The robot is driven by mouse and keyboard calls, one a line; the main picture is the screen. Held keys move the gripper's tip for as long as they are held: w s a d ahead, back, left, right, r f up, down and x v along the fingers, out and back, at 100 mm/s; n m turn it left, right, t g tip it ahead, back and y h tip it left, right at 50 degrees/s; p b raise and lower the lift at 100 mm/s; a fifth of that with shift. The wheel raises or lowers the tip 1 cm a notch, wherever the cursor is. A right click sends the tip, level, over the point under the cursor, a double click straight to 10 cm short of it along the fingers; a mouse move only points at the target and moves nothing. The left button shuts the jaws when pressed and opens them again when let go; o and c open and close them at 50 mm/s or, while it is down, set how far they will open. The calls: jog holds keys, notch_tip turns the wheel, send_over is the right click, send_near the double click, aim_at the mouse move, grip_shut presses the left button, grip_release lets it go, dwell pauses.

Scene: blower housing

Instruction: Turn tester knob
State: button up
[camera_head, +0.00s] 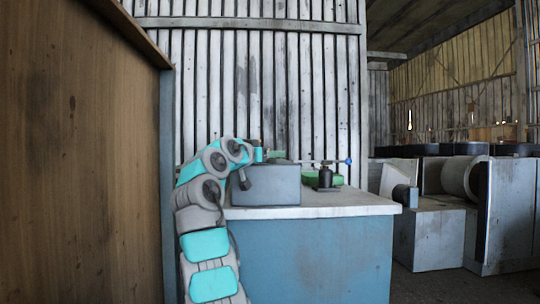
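A grey box (272,186), which may be the tester, stands on the left part of the workbench top. My arm comes up from the lower left and bends over to the right at the box. My gripper (267,156) is at the box's upper back edge, small and partly behind my own wrist. I cannot tell whether it touches anything or how its fingers stand. I cannot make out a knob on the box. A small green part (276,154) shows just above the box, beside the gripper.
A black device (325,178) with a blue-tipped lever (348,161) stands right of the box, by a green tray (337,180). The blue workbench (320,250) has clear top at front right. A wooden panel (80,150) rises at left; grey machinery (435,235) stands at right.

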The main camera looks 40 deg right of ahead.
jog(key=shift+a, duration=0.1)
jog(key=b+v, duration=0.1)
jog(key=v, duration=0.6)
jog(key=shift+a, duration=0.35)
jog(key=shift+s, duration=0.1)
